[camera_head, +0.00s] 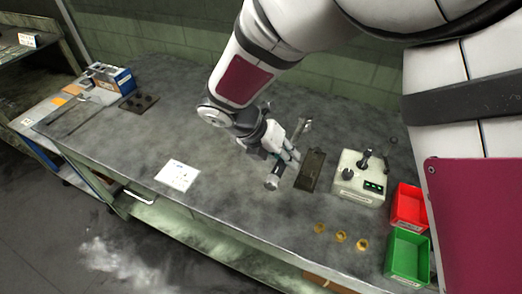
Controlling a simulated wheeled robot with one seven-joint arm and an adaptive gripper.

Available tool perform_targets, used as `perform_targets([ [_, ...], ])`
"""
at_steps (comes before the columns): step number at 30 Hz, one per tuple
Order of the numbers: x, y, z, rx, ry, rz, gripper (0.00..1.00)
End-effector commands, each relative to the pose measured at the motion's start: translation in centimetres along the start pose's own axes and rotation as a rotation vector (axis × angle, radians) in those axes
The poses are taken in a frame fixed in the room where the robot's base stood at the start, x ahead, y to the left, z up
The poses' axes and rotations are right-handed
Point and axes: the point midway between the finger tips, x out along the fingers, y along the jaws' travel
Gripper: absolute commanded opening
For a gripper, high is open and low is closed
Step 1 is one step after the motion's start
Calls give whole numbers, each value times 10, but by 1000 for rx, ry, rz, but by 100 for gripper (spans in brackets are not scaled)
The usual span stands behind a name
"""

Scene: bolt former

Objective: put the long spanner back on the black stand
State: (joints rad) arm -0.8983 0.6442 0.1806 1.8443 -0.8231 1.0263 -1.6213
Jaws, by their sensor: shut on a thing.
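My gripper (291,158) is shut on a long grey metal tool, which looks like the long spanner (272,182). One end of the spanner points toward the front of the bench and the other shows behind my fingers; its middle is hidden by them. A dark, flat, oblong piece (311,172), which looks like the black stand, is just right of my gripper. The spanner is left of it in the picture. I cannot tell the height of the spanner above the bench.
A pale control box (358,180) with levers stands right of the dark piece. Red (409,207) and green (407,256) bins are at the right. Several brass rings (341,237) lie in front. A white sheet (178,175) and dark holed plate (139,102) are left. The bench's middle left is clear.

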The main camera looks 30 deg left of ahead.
Motion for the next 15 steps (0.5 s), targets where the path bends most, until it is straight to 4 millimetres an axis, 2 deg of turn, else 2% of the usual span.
perform_targets([
  [1,1,-16,-2,-4,-2,4,0],
  [6,14,-45,-7,-20,0,26,0],
  [10,20,-52,-8,-23,2,34,0],
  [15,28,-49,-10,-24,3,34,0],
])
